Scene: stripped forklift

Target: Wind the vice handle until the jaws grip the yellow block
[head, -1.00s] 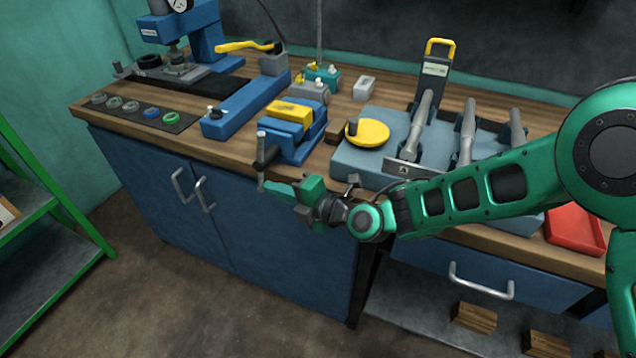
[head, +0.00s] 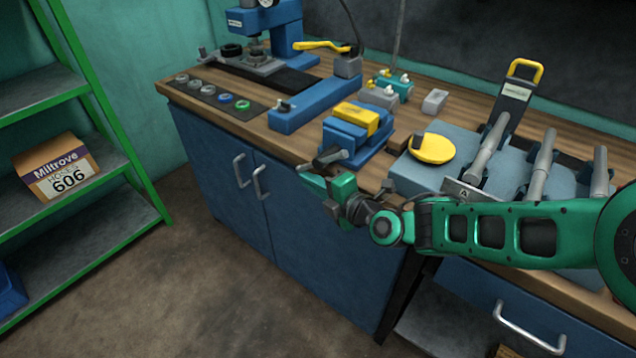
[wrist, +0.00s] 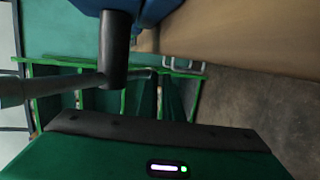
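The blue vice (head: 345,140) stands at the bench's front edge in the head view, with the yellow block (head: 357,118) between the tops of its jaws. I cannot tell whether both jaws touch the block. The handle is a grey bar through a dark screw end (head: 329,156); it lies tilted, close to level. In the wrist view the bar (wrist: 60,88) crosses left of the dark screw (wrist: 114,50). My gripper (head: 318,178) is just below the screw, by the bar's near end. Its fingertips are hidden or too small, so grip and contact are unclear.
A yellow disc (head: 433,148) with a knob sits on a grey-blue base right of the vice. A blue press (head: 275,30) stands behind left. Blue cupboard doors (head: 245,200) lie below the bench. A green shelf (head: 110,160) stands left, with open floor between.

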